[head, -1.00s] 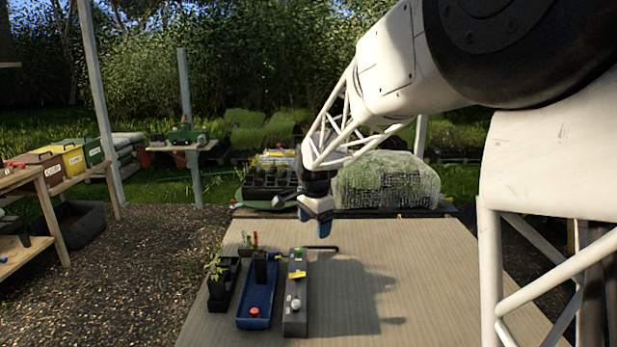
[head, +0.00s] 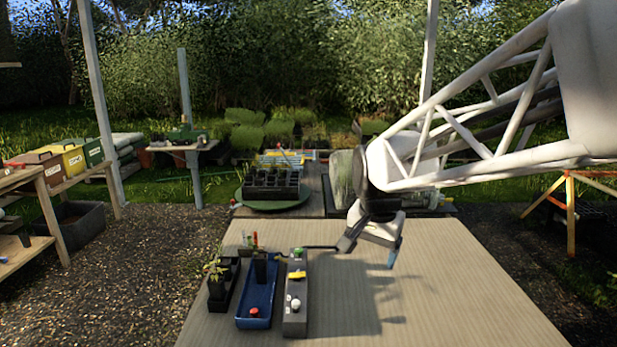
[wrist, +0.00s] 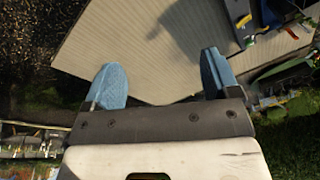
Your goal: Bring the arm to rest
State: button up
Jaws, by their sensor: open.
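My gripper (head: 368,250) hangs above the far right part of the table (head: 450,300), clear of its surface. In the wrist view my gripper (wrist: 165,85) shows two blue fingertips set wide apart, with nothing between them. The arm reaches in from the right side of the head view. Below the fingers the wrist view shows the bare tabletop (wrist: 130,45) and its edge.
On the table's left stand a grey box (head: 296,315) with coloured knobs, a blue tray (head: 256,312) holding a black pot, and a black planter (head: 222,285) with seedlings. A seedling tray (head: 272,182) sits behind the table. The table's right side is clear.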

jog(key=s+d+f+n, duration=0.2)
jog(key=s+d, duration=0.1)
jog(key=s, duration=0.8)
jog(key=s+d+f+n, duration=0.2)
jog(key=s+d+n, duration=0.1)
jog(key=s, duration=0.8)
jog(key=shift+s+f+n+t, duration=0.2)
jog(key=shift+s+n+t, duration=0.1)
jog(key=shift+s+t, duration=0.1)
